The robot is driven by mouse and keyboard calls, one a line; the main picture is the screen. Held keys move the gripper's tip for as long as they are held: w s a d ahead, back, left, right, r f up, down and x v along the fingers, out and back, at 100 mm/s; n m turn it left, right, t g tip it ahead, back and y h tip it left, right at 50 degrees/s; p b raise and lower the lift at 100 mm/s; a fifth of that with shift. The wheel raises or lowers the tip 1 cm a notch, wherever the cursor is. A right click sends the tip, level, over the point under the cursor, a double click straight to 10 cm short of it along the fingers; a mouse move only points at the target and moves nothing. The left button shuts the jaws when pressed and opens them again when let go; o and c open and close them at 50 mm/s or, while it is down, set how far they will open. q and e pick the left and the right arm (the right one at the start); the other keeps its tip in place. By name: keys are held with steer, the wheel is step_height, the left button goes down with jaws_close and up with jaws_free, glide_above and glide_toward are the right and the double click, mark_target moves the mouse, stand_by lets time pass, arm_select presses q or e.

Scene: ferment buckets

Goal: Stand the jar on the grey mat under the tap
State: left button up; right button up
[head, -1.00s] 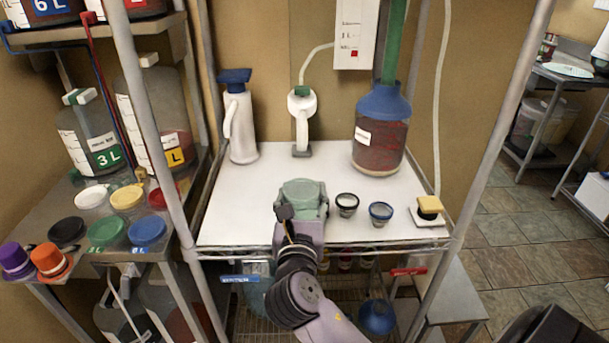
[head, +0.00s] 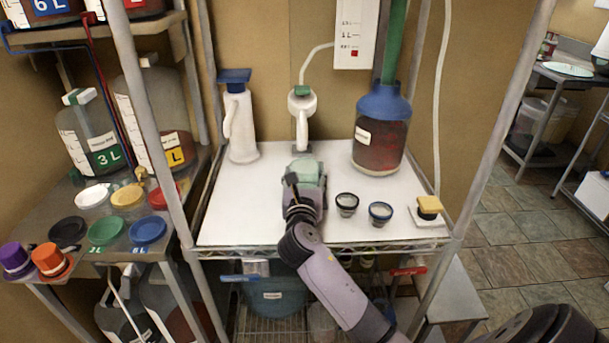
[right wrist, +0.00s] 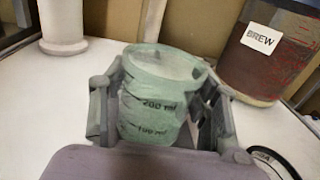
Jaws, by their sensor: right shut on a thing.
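The jar (head: 306,168) is a pale green translucent beaker. In the right wrist view the jar (right wrist: 152,95) stands upright between the fingers, with 100 ml and 200 ml marks. My right gripper (head: 304,188) is shut on it, just in front of the tap. I cannot tell whether the jar's base touches the white top. The tap (head: 302,106) is white with a green cap, fed by a white hose. The grey mat cannot be made out clearly; the area at the tap's foot is mostly hidden behind the jar. My left gripper is not in view.
A large red-brown BREW jar (head: 381,135) stands right. The front left is clear.

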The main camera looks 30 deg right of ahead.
steer(key=o, duration=1.4)
steer(key=shift+r, duration=0.1)
steer(key=v, duration=1.2)
steer(key=shift+b, duration=0.35)
